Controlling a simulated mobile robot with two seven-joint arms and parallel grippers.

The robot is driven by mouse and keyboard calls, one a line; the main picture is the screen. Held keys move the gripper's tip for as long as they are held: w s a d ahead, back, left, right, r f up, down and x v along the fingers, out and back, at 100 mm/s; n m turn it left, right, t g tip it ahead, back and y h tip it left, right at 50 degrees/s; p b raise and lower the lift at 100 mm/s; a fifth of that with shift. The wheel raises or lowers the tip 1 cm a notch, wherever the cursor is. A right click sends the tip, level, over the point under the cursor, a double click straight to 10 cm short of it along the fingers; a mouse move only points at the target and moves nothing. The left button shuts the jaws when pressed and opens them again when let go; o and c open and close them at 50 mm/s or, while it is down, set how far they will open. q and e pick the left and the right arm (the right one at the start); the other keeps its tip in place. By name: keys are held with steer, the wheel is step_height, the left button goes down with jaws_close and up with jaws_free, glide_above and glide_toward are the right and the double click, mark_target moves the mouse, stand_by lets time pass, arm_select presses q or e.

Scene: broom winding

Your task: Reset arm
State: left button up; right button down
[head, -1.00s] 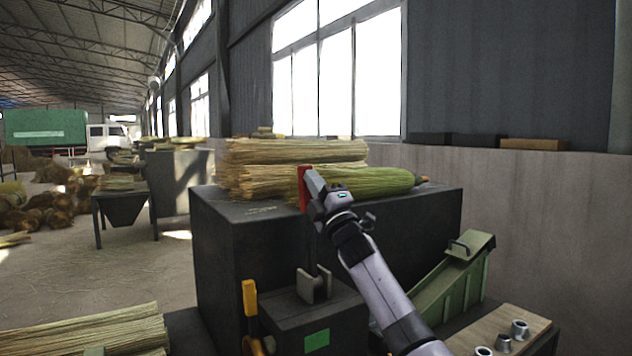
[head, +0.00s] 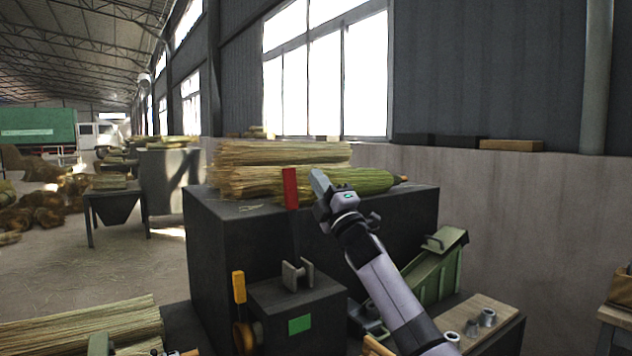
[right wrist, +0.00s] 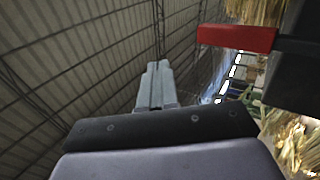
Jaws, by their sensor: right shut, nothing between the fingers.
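My right gripper (head: 319,181) is raised in front of the dark block with the broom straw on it. Its fingers are shut and empty, and they also show together in the right wrist view (right wrist: 155,84). Just left of it stands a lever with a red handle (head: 290,188), apart from the fingers in the head view. The red handle also shows at the upper right of the right wrist view (right wrist: 236,38). My left gripper is not clearly in view.
Straw bundles (head: 285,168) lie on the dark block (head: 240,240). A yellow-handled lever (head: 239,288) stands below at front. A green sloped chute (head: 436,268) and a board with metal sleeves (head: 487,318) are at right. More straw (head: 80,325) lies at lower left.

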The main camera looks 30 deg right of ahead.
steer(key=shift+s, duration=0.3)
steer(key=shift+w+f, duration=0.1)
steer(key=shift+f, duration=0.05)
